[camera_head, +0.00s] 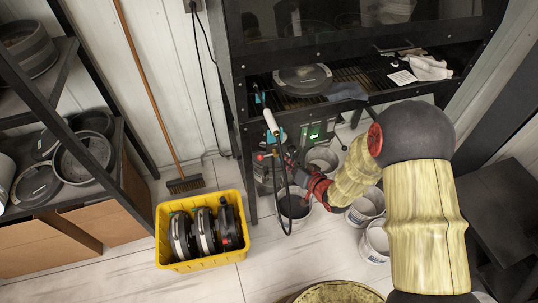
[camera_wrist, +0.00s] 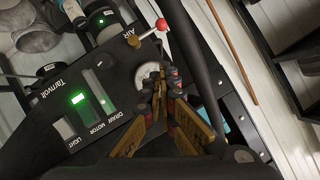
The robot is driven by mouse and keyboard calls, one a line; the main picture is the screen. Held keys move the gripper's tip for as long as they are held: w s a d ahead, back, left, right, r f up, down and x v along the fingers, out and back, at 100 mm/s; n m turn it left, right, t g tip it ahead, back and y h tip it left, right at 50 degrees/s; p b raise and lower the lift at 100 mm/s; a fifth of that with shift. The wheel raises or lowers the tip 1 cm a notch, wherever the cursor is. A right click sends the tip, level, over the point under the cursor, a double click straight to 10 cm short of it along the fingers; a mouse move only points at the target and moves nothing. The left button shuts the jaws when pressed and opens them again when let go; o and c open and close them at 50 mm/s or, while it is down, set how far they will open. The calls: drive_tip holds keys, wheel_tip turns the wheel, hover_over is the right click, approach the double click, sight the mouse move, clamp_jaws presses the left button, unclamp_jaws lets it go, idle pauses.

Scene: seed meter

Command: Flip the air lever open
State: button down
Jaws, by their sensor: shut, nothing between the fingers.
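The air lever (camera_wrist: 150,32) is a short silver rod with a red ball knob, beside the word AIR on a black control panel (camera_wrist: 112,78). In the wrist view it is at the top, with its knob pointing up and right. My gripper (camera_wrist: 168,84) is shut and empty. Its fingertips appear below the lever, over the panel's right side near a round white gauge (camera_wrist: 149,73), which they partly cover. I see a gap in the picture between fingertips and knob. In the head view the panel (camera_head: 316,131) is under the bench, partly hidden by my arm.
A dark bench frame (camera_head: 240,150) stands around the panel, and a dark post crosses right of the lever in the wrist view. Several buckets (camera_head: 366,205) stand on the floor near my arm. A yellow crate (camera_head: 200,262) holds round dark discs. A black hose hangs near the gripper.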

drive_tip(key=b, duration=0.3)
hover_over(269, 155)
drive_tip(key=s+d, duration=0.2)
drive_tip(key=s, duration=0.1)
wheel_tip(269, 155, down, 4)
drive_tip(key=shift+w+a+f+b, duration=0.15)
drive_tip(key=shift+a+f+b, duration=0.15)
drive_tip(key=shift+a+f, duration=0.4)
drive_tip(key=shift+w+a+f+b, duration=0.1)
drive_tip(key=shift+a+f+b, duration=0.25)
drive_tip(key=shift+f, duration=0.55)
drive_tip(key=shift+a, duration=0.1)
drive_tip(key=shift+a+f, duration=0.1)
drive_tip(key=shift+f, duration=0.1)
